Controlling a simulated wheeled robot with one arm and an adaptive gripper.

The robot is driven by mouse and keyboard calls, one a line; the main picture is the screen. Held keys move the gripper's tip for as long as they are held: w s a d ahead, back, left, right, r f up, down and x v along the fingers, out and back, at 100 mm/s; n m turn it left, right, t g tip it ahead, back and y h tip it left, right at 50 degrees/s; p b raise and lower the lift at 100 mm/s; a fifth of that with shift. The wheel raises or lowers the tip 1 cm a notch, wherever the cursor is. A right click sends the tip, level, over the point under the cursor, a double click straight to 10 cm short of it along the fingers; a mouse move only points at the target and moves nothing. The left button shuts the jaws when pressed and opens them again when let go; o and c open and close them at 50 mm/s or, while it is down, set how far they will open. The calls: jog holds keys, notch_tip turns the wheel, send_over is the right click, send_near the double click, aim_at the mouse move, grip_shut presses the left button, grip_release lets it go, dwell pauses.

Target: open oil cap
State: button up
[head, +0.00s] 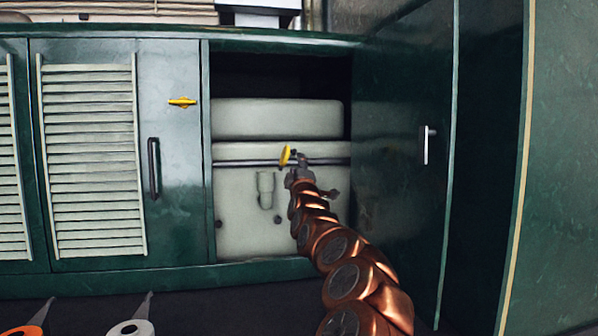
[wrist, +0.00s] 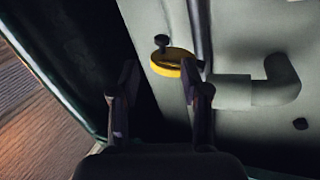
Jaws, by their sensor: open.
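The oil cap looks to be the yellow round piece (head: 285,156) on the pale tank (head: 240,210) inside the open cabinet. In the wrist view the yellow cap (wrist: 167,65) shows as a disc with a dark knob on its upper edge. My gripper (head: 299,160) reaches into the cabinet, its tip just right of the cap in the head view. In the wrist view my gripper (wrist: 163,84) is open, with the cap just ahead of the gap, nearer the right finger. I see nothing between the fingers. I cannot tell whether the right finger touches the cap.
A dark horizontal pipe (head: 240,163) crosses the tank. A pale bent pipe (wrist: 275,85) sticks out right of the cap in the wrist view. The green cabinet door (head: 400,150) stands open on the right. A louvred door (head: 165,215) with a yellow latch (head: 182,101) is on the left.

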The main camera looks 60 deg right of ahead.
jog(key=shift+v, duration=0.95)
dwell(0.3)
